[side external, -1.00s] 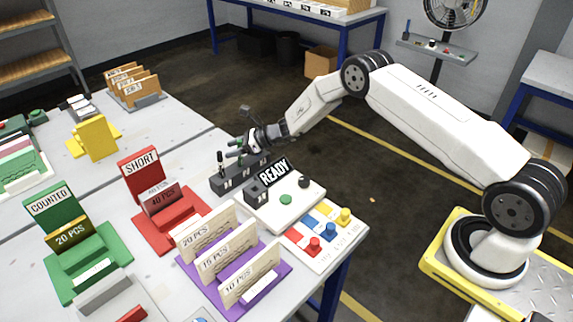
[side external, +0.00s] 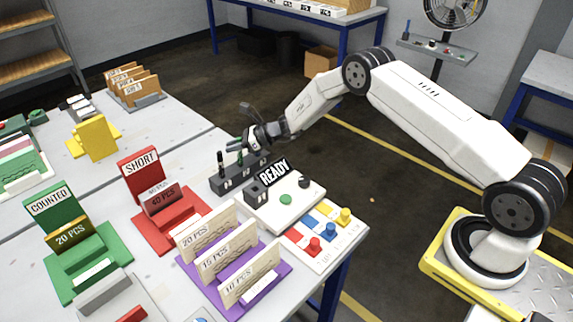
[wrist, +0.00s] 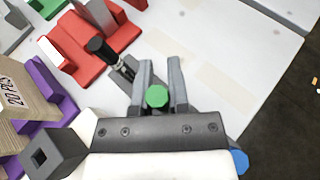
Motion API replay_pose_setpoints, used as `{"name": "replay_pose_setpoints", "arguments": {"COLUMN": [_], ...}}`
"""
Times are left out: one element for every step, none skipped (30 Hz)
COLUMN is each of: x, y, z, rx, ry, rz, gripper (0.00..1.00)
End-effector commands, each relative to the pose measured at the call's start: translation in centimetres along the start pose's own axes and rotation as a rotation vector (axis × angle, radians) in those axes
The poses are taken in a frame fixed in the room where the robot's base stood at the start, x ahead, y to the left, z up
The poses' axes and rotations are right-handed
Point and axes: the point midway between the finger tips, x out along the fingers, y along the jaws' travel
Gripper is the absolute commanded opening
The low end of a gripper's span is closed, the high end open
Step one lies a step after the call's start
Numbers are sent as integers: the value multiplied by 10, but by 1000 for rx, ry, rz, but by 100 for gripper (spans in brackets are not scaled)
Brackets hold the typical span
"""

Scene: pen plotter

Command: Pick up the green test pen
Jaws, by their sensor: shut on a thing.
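The green test pen (wrist: 157,97) shows its round green cap between the two fingers of my gripper (wrist: 160,85) in the wrist view. The gripper is shut on it. In the side view my gripper (side external: 238,147) is over the dark pen rack (side external: 236,181), and only small green parts of the pen show around the fingers. Its lower end is hidden, so I cannot tell whether it is still in the rack. A black pen (side external: 220,160) stands upright in the rack; it also shows left of my fingers in the wrist view (wrist: 102,48).
A white plotter panel with a READY sign (side external: 274,170) stands just right of the rack. A red SHORT holder (side external: 165,228) is to its left. A purple card holder (side external: 215,285) is in front. The table behind the rack is mostly clear.

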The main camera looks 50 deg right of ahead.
Motion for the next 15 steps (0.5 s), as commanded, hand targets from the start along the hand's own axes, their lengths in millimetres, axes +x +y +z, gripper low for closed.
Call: {"name": "replay_pose_setpoints", "arguments": {"x": [-2, -3, -4, -6, -7, -9, -10, -12, -14, -16, -17, -19, -21, -22, -25], "y": [0, 0, 0, 0, 0, 0, 0, 0, 0, 0, 0, 0, 0, 0, 0], "z": [4, 7, 10, 14, 17, 21, 25, 29, 34, 38, 42, 47, 51, 55, 60], "rx": [-1, -1, -1, -1, -1, -1, -2, -2, -2, -2, -1, -1, -2, -2, -2], "ry": [-1, 0, 0, -1, -1, 0, 0, 0, -1, -1, -1, -1, -1, 0, 0], "rz": [0, 0, 0, 0, 0, 0, 0, 0, -1, -1, -1, -1, -1, -1, -1], "gripper": [0, 0, 0, 0, 0, 0, 0, 0, 0, 0, 0, 0, 0, 0, 0]}}
